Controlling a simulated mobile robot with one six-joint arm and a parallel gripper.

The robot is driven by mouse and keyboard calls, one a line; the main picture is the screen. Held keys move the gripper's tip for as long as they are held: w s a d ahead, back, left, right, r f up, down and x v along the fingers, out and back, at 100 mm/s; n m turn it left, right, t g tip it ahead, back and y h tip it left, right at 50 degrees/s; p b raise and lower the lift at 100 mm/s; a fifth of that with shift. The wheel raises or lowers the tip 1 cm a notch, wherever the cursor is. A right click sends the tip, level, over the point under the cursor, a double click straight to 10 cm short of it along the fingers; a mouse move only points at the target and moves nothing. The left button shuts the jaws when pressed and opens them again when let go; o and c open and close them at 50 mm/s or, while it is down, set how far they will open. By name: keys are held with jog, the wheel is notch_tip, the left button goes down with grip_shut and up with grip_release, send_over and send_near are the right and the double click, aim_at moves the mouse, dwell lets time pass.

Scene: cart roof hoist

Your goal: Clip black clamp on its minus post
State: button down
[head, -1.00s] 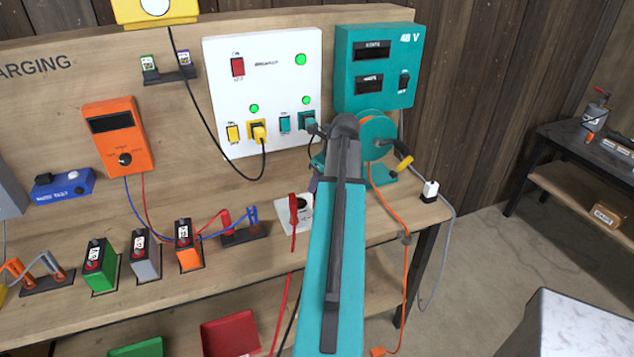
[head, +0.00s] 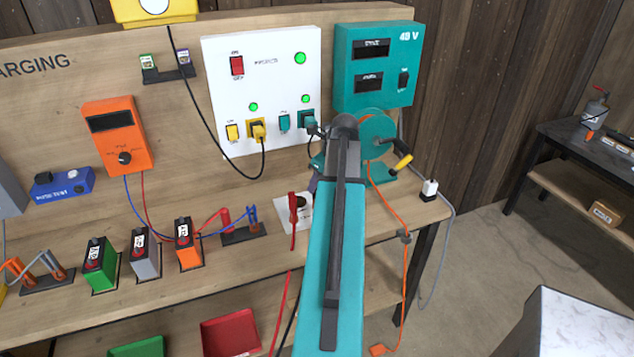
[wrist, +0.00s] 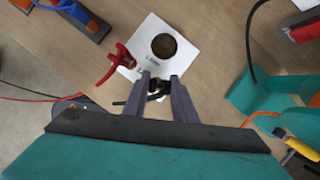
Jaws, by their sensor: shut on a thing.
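My gripper (wrist: 158,95) is shut on the black clamp (wrist: 158,84) in the wrist view. The clamp sits between the fingertips, at the near edge of a white plate (wrist: 148,70) with a dark round spot (wrist: 164,46). The red clamp (wrist: 119,64) is on the plate's left side, left of my gripper. In the head view the red clamp (head: 294,216) stands upright by the white plate (head: 304,222), and my arm hides the gripper and the black clamp. I cannot make out a minus post or whether the clamp touches one.
A teal reel (head: 378,132) stands right of the arm on the bench, with an orange cable (head: 385,195) hanging from it. Green, grey and orange batteries (head: 187,250) stand to the left. A red cable (head: 281,305) hangs over the bench front.

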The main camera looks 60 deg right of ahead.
jog(key=shift+f, duration=1.3)
jog(key=c, duration=1.4)
grip_release()
jog(key=b+v, duration=0.4)
jog(key=v, duration=0.9)
jog(key=shift+s+r, duration=0.15)
jog(key=shift+r, duration=0.25)
